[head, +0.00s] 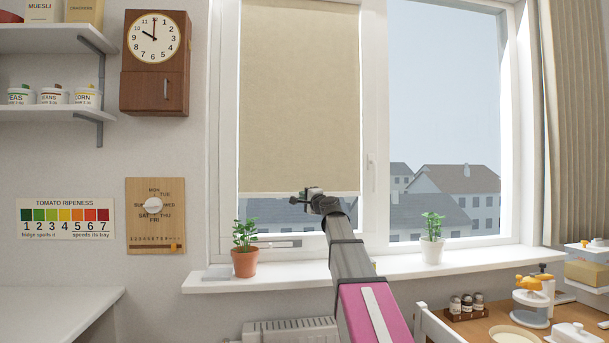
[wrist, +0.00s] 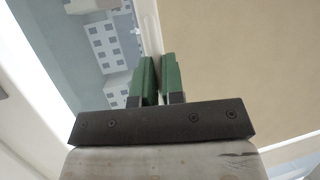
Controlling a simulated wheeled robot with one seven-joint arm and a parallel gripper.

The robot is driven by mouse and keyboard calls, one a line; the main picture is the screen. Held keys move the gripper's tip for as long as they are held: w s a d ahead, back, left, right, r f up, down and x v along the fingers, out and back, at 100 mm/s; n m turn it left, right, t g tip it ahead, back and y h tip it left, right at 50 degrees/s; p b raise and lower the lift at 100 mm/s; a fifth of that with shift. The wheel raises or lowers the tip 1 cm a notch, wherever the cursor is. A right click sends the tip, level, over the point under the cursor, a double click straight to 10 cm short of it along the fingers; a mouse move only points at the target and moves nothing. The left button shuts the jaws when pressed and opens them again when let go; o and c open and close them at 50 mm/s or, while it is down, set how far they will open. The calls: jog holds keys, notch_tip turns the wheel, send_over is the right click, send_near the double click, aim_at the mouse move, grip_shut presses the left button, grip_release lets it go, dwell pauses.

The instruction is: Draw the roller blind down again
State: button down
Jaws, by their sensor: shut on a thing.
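The beige roller blind (head: 300,100) hangs over the left window pane in the head view. It covers most of the pane, and its pale bottom bar (head: 265,194) leaves a strip of glass bare below. My gripper (head: 306,197) is at this bar, right of its middle. In the wrist view the blind (wrist: 235,60) fills the right side, and my gripper's green fingers (wrist: 158,75) are shut on the pale bar (wrist: 150,25) at its edge. The gripped bit of the bar is hidden between the fingers.
A potted plant (head: 244,255) stands on the sill (head: 300,275) left of my arm, and a white-potted plant (head: 432,245) right of it. A window handle (head: 371,165) sits on the frame right of the blind. A radiator (head: 290,330) is below.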

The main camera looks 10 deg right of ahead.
notch_tip(320, 180, down, 8)
dwell(0.5)
jog(key=c, duration=1.2)
grip_release()
jog(key=shift+c, duration=0.2)
jog(key=v, duration=1)
jog(key=shift+s, duration=0.35)
